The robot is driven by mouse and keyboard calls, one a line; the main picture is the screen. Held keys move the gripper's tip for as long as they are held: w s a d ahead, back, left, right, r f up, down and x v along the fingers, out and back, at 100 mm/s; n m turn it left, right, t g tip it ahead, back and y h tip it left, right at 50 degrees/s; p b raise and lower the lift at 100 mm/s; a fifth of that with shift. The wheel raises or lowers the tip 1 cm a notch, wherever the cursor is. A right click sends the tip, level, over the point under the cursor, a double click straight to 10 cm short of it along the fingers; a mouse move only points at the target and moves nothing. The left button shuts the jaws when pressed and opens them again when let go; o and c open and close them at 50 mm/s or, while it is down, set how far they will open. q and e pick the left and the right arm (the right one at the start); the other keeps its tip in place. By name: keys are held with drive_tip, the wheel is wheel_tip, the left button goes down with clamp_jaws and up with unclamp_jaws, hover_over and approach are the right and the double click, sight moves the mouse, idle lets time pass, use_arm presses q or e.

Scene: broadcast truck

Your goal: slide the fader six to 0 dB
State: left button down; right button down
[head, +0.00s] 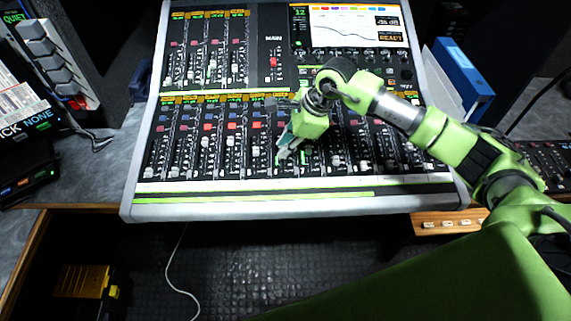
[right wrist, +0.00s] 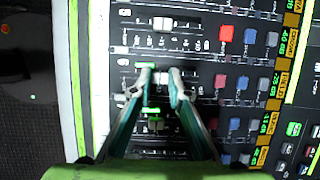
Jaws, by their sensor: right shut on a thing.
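The mixing console (head: 160,210) has a lower row of fader strips, with white or grey caps at different heights. My right gripper (head: 283,157) reaches down onto a strip near the middle of this row, which looks to be fader six. In the right wrist view, the teal fingertips (right wrist: 160,76) of this gripper are on either side of a pale fader cap (right wrist: 160,82), shut on it. A short green light shows near the fingers. The hand hides part of the strip in the head view, and its scale cannot be read. My left gripper is not in view.
Neighbouring fader caps stand close on both sides, one of them (right wrist: 162,23) in the right wrist view. The console screen (head: 350,27) is at the back. A blue binder (head: 462,75) stands at right, and a yellow case (head: 82,281) is at lower left.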

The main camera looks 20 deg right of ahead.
drive_tip(key=shift+w+d+r, duration=0.1)
drive_tip(key=shift+w+d, duration=0.1)
drive_tip(key=shift+w, duration=0.65)
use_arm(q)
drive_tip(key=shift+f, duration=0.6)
use_arm(e)
drive_tip(key=c, duration=1.9)
unclamp_jaws()
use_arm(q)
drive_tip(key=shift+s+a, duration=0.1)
use_arm(e)
drive_tip(key=shift+r, duration=0.1)
drive_tip(key=v, duration=1.2)
